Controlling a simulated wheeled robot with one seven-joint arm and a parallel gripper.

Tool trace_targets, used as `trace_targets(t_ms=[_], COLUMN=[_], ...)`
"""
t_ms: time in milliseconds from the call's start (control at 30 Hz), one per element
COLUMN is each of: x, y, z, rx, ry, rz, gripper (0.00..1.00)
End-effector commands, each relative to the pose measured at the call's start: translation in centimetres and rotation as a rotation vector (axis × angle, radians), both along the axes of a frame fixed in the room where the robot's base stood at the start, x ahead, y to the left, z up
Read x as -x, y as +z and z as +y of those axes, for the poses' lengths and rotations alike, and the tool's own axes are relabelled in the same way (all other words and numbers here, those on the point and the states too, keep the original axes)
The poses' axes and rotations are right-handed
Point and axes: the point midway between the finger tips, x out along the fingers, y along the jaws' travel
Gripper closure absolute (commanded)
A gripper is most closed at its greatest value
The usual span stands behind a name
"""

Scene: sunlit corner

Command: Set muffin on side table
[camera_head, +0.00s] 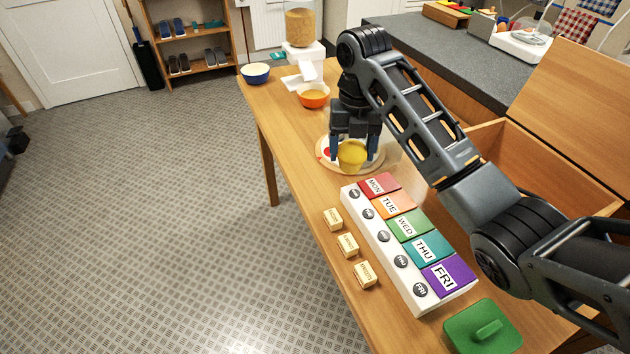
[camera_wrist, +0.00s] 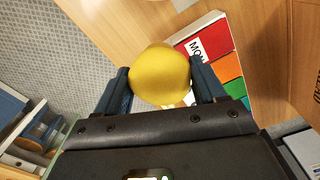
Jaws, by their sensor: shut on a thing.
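The yellow muffin (camera_head: 352,157) is between the two fingers of my gripper (camera_head: 355,143) in the head view. It also fills the gap between the fingertips in the wrist view (camera_wrist: 160,76). My gripper is shut on it, pointing down over a round pale plate (camera_head: 332,166). I cannot tell whether the muffin's base touches the plate. The plate stands on a long wooden table (camera_head: 303,187); the pictures do not show clearly whether this is the side table. My gripper hides part of the plate.
A white weekday organiser (camera_head: 388,244) with coloured lids and several small wooden blocks (camera_head: 348,244) lie nearer. An orange bowl (camera_head: 313,95) and a blue bowl (camera_head: 255,73) stand farther back. An open wooden box (camera_head: 559,167) is at right. A green lidded item (camera_head: 482,328) is in front.

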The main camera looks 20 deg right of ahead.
Motion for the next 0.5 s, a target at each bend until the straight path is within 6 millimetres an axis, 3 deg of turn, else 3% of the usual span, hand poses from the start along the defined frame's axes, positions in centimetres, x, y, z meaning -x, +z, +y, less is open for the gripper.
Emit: trace_targets(t_ms=[33,300,500], x=[-0.4,-2.8,-3.5], y=[-1.3,-3.6,-4.6], z=[1.2,5.5,6.9], rx=[-0.002,0.001,0.0], ry=[0.005,0.002,0.0], rz=[0.001,0.002,0.0], gripper=[0.61,0.61,0.61])
